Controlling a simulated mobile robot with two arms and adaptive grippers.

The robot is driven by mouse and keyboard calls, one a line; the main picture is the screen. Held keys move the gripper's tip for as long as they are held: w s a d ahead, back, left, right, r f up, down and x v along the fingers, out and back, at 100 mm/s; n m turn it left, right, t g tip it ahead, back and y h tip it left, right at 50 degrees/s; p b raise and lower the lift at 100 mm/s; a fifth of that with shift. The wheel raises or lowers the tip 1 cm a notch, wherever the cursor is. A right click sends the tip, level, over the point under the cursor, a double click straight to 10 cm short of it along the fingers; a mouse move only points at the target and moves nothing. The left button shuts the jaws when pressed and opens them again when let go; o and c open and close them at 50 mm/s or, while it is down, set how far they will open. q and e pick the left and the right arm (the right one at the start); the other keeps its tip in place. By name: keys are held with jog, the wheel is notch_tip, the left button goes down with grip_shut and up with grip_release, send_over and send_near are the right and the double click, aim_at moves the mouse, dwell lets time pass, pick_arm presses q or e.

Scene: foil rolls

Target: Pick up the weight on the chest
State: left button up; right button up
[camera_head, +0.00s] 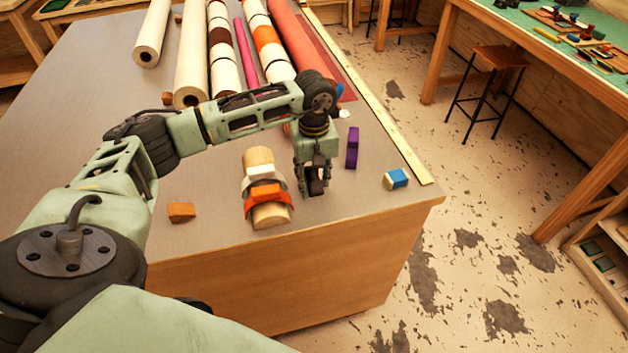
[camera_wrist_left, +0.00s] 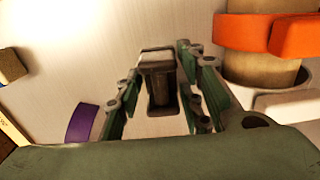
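My left gripper (camera_head: 314,186) points down over the near right part of the chest top (camera_head: 210,205). The weight (camera_wrist_left: 158,85), a small dark grey metal piece with a paler end, stands between its fingers. In the head view only a dark bit of the weight (camera_head: 316,186) shows, the rest hidden by the fingers. In the left wrist view the left gripper (camera_wrist_left: 160,88) is open, with a narrow gap on each side of the weight. My right gripper is not in view.
A wooden cylinder with orange and grey bands (camera_head: 259,160) lies close left of the gripper. A blue and white block (camera_head: 396,179) and an orange block (camera_head: 181,211) lie farther off. Several rolls (camera_head: 192,60) fill the back.

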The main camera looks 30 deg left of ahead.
pick_arm(q)
jog(key=c, duration=0.4)
jog(key=shift+c, duration=1.7)
jog(key=shift+r, duration=0.1)
grip_shut()
jog(key=shift+r, duration=0.15)
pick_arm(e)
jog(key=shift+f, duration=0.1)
